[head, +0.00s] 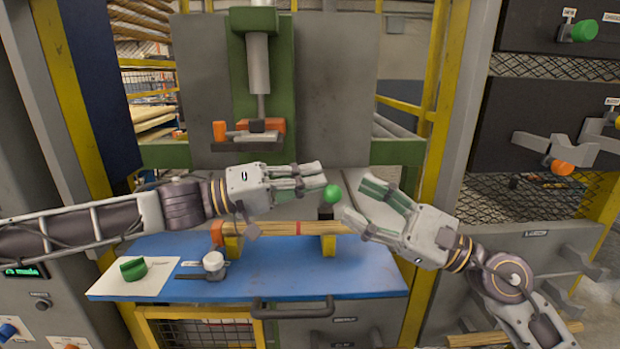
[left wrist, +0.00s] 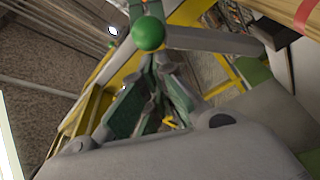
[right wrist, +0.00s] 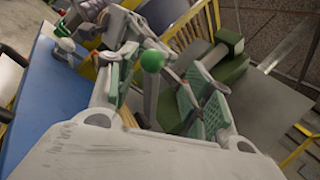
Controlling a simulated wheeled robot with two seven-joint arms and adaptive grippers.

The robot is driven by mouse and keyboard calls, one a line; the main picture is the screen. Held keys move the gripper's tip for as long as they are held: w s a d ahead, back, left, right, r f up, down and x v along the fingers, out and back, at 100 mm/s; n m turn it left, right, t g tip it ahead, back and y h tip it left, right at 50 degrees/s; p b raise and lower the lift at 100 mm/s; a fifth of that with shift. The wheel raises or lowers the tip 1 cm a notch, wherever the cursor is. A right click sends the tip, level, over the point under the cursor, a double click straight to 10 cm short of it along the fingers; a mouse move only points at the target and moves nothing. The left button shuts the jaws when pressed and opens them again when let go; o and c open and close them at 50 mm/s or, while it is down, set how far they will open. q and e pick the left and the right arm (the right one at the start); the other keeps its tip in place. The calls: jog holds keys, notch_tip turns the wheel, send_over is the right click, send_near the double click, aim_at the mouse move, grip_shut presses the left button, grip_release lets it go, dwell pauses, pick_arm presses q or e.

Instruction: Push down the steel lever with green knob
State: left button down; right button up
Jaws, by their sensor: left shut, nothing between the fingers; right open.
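The green knob (head: 332,193) sits in the middle of the head view, above the bundle of wooden rods. The knob also shows in the left wrist view (left wrist: 149,33) and the right wrist view (right wrist: 152,61). Its steel lever (right wrist: 150,98) shows as a grey bar in the right wrist view. My left gripper (head: 322,182) is shut and empty, its fingertips close to the knob's left side; I cannot tell whether they touch it. My right gripper (head: 352,200) is open and empty, to the right of the knob, with its fingers pointing left toward it.
A blue workbench (head: 290,270) carries the rod bundle (head: 270,229) on yellow supports. A green object (head: 133,269) on a white sheet and a white-topped tool (head: 213,262) lie at the left. A green press (head: 262,90) stands behind. A dark panel with levers is at the right.

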jog(key=shift+v, duration=2.75)
jog(key=shift+d+m, duration=0.1)
jog(key=shift+m, duration=0.2)
